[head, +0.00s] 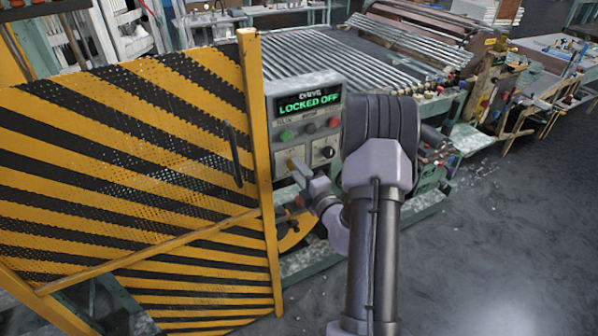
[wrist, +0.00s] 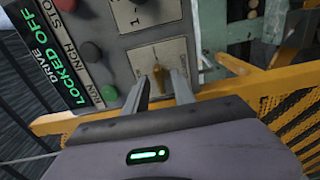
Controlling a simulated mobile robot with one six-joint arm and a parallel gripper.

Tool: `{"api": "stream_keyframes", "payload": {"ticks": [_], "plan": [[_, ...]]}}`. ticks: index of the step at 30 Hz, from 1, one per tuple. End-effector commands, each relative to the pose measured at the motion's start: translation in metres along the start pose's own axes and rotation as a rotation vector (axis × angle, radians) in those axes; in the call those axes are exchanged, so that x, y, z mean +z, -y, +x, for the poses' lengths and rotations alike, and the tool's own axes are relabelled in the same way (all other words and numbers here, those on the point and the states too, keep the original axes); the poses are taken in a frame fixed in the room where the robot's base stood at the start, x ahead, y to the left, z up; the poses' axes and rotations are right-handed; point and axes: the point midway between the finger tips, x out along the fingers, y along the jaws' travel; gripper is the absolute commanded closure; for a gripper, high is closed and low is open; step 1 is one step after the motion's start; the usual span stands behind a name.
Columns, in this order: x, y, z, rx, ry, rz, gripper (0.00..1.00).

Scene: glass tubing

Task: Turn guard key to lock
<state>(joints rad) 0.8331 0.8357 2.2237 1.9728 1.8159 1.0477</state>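The guard key (wrist: 156,82) is a brass-coloured key in a pale square plate on the control panel (wrist: 105,25). In the wrist view it stands between the two fingers of my gripper (wrist: 161,82), with a small gap visible on its right side. The fingers are apart, and I see no clear grip on the key. In the head view my gripper (head: 298,172) is at the panel's lower left, and my arm hides part of the panel (head: 283,105). The panel's display (head: 310,103) reads "DRIVE LOCKED OFF" in green.
A yellow-and-black striped guard gate (head: 130,150) stands left of the panel, its frame post close to my gripper. Panel buttons (head: 310,128) and a black selector knob (head: 328,152) sit beside the key. A roller table (head: 330,60) lies behind. The floor at right (head: 510,240) is clear.

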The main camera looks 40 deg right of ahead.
Motion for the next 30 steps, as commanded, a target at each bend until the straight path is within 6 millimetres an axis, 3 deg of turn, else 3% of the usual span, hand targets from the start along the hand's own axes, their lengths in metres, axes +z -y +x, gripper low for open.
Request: {"api": "stream_keyframes", "payload": {"ticks": [2, 7, 20, 30], "plan": [[0.0001, 0.0000, -0.0002, 0.000, 0.000, 0.000, 0.69], [0.0002, 0.0000, -0.0004, 0.000, 0.000, 0.000, 1.00], [0.0002, 0.0001, -0.0006, 0.000, 0.000, -0.035, 1.00], [0.0002, 0.0004, -0.0007, 0.000, 0.000, -0.266, 1.00]]}}
